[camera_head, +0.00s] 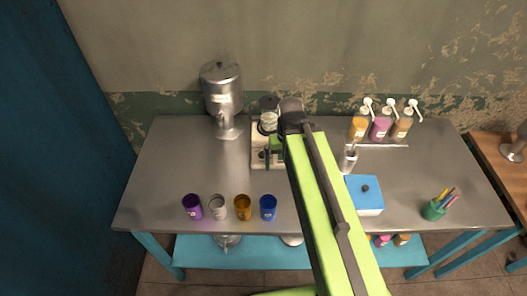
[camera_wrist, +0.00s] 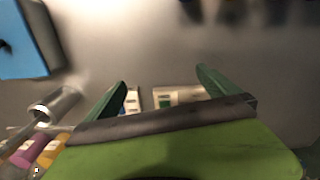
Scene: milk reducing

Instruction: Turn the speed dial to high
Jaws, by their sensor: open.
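A small machine with a pale base (camera_head: 257,158) and a jar on it stands near the back middle of the table in the head view. My arm reaches in from the lower right, and my gripper (camera_head: 272,149) is over the front right of this machine, hiding part of it. In the wrist view my gripper (camera_wrist: 162,78) is open, with its two green fingers apart and nothing seen between them. Part of the pale machine (camera_wrist: 178,96) shows low between the fingers, behind the gripper body. I cannot make out the speed dial or its setting.
A metal urn (camera_head: 222,95) stands left of the machine. Several cups, including a purple one (camera_head: 193,206), line the front edge. Right of my arm are a metal cup (camera_head: 348,160), a blue-lidded box (camera_head: 364,194), pump bottles (camera_head: 381,124) and a green pen cup (camera_head: 433,210).

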